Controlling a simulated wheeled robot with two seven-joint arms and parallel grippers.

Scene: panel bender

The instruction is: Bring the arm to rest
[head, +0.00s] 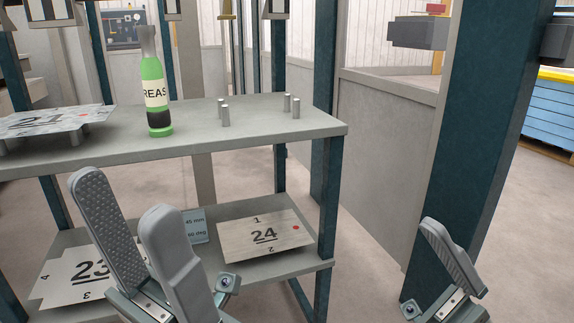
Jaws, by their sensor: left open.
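My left gripper (123,197) shows at the lower left of the head view. Its two grey fingers stand apart with nothing between them, in front of the lower shelf. My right gripper (448,255) shows only in part at the lower right, in front of a dark teal post. One of its fingers is visible; the rest is out of frame, so its opening cannot be judged. No held object shows in either gripper.
A grey two-level table (250,131) stands ahead, with a green bottle (153,92), several short pins and a plate marked 21 (52,121) on top. Plates marked 23 (75,290) and 24 (262,236) lie on its lower shelf. Floor shows between the table and the post (478,130).

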